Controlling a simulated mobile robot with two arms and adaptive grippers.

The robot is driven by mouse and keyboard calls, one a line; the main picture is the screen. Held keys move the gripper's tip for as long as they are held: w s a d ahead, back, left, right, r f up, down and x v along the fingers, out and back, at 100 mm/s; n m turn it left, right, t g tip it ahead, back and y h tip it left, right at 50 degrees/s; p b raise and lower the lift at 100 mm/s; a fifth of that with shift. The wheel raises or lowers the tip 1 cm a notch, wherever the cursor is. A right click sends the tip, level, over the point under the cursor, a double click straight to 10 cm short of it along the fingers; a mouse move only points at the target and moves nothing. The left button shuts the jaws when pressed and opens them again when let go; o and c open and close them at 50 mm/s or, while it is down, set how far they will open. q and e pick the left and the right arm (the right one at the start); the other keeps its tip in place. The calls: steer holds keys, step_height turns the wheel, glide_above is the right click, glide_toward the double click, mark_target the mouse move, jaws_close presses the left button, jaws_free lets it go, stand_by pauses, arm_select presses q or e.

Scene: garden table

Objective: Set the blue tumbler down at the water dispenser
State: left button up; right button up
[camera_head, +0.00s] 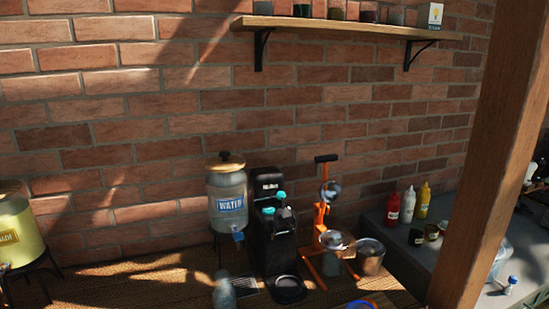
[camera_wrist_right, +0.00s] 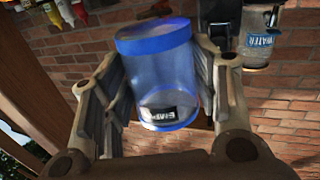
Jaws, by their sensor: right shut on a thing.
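The blue tumbler (camera_wrist_right: 156,72) is clear blue plastic with darker blue bands at both ends. In the right wrist view my right gripper (camera_wrist_right: 160,85) is shut on it, one finger on each side. In the head view only its blue rim (camera_head: 361,304) shows at the bottom edge; the rest is cut off. The water dispenser (camera_head: 228,205) is a glass jar with a wooden lid, a blue WATER label and a blue tap, left of centre against the wall. It also shows in the right wrist view (camera_wrist_right: 259,48), upside down. My left gripper is not in view.
A black coffee machine (camera_head: 270,230) stands right of the dispenser, then an orange press (camera_head: 325,215) and a metal pot (camera_head: 370,257). A clear bottle (camera_head: 223,292) stands in front of the dispenser. A yellow drink dispenser (camera_head: 18,230) is far left; woven tabletop (camera_head: 130,280) between is clear.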

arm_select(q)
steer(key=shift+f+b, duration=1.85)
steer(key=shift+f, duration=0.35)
arm_select(e)
steer(key=s, duration=1.4)
steer(key=shift+d+f+h, duration=0.15)
steer(key=shift+d+h, duration=0.05)
steer(key=shift+h, duration=0.1)
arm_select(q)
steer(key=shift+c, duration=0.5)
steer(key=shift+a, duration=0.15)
arm_select(e)
steer(key=shift+a+f, duration=0.1)
